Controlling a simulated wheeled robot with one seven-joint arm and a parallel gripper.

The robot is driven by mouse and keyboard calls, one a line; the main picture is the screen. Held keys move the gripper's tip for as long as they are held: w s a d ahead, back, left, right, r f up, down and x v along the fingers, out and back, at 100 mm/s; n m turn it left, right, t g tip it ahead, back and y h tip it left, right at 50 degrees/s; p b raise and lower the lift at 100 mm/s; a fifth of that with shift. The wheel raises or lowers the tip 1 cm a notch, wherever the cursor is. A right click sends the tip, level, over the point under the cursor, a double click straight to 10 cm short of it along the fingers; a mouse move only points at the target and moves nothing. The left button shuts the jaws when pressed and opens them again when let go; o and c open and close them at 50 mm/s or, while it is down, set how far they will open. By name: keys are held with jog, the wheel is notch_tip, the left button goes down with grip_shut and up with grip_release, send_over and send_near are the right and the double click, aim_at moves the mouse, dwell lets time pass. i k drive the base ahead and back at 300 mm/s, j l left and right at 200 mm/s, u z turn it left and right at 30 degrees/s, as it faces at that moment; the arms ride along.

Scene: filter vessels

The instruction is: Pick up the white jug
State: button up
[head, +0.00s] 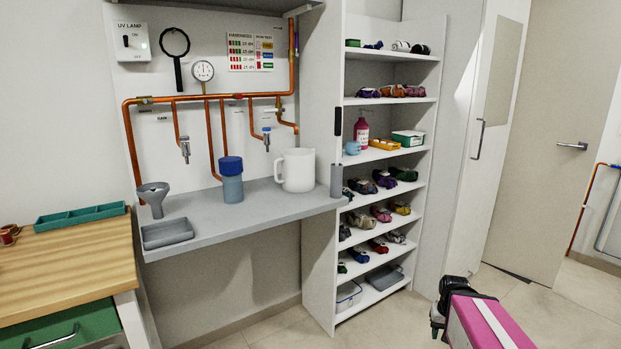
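The white jug (298,170) stands upright on the grey wall shelf, towards its right end, with its handle on the left. My gripper (436,322) is at the lower right of the head view, over the floor, well apart from the jug and lower than the shelf. It is dark and small in the picture, at the end of my pink and white arm. I cannot tell whether its fingers are apart or closed. Nothing is visible in it.
A blue-lidded vessel (231,180) stands left of the jug, and a grey cylinder (337,180) stands to its right. A funnel (153,197) and a grey tray (167,233) are farther left. Copper pipes (211,130) run behind. A full shelving unit (385,220) stands right. The floor in front is clear.

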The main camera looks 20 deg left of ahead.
aim_at(298, 164)
jog(key=k+j, duration=0.35)
jog(key=k+j+u, duration=0.1)
jog(key=k+j, duration=0.2)
jog(key=j, duration=0.25)
jog(key=u, duration=1.55)
jog(key=i+j+z, duration=0.15)
jog(key=z, duration=0.25)
jog(key=i+j+z, duration=0.1)
jog(key=z, duration=0.3)
jog(key=i+j+z, duration=0.1)
jog(key=j+z, duration=0.3)
jog(key=i+j, duration=0.15)
jog(key=i, duration=0.1)
